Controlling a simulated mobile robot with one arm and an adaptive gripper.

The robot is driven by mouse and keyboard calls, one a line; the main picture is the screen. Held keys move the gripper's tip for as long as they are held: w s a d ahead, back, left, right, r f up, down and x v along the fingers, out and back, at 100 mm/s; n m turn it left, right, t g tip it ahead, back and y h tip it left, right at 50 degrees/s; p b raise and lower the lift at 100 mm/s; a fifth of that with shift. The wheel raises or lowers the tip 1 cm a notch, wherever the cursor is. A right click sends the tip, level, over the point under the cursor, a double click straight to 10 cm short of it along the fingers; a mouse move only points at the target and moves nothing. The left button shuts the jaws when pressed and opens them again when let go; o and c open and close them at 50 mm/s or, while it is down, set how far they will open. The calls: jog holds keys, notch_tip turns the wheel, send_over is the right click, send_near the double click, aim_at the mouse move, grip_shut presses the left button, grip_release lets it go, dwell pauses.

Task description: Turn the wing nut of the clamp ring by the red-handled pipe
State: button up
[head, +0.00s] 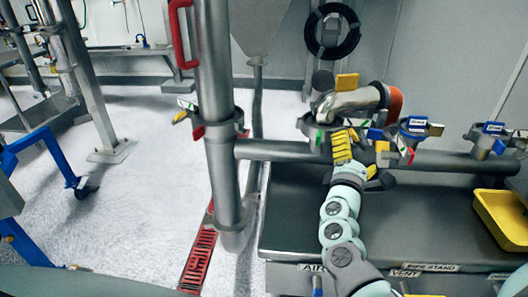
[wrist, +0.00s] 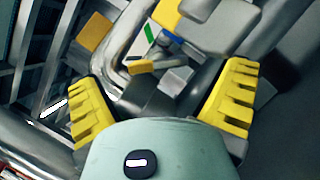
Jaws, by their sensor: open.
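My gripper (head: 342,142) is at the steel elbow pipe (head: 350,99), which has an orange-red band at one end. A clamp ring (head: 308,127) shows at the elbow's lower end, partly behind my gripper. In the wrist view my gripper (wrist: 164,88) is open, its yellow fingers spread wide. Between them and beyond are a small yellow tab (wrist: 143,67) and a grey block (wrist: 176,78) beside the curved pipe (wrist: 109,62). I cannot tell which part is the wing nut, or whether a finger touches it. A red handle (head: 177,36) is on the tall vertical pipe (head: 212,75).
Another clamp ring (head: 222,129) with coloured tabs circles the vertical pipe. A horizontal pipe (head: 278,151) runs behind my arm. More clamps with blue tops (head: 415,124) stand to the right. A yellow tray (head: 503,222) sits at the right edge.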

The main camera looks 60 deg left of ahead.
jog(key=v, duration=0.9)
jog(key=shift+s, duration=0.25)
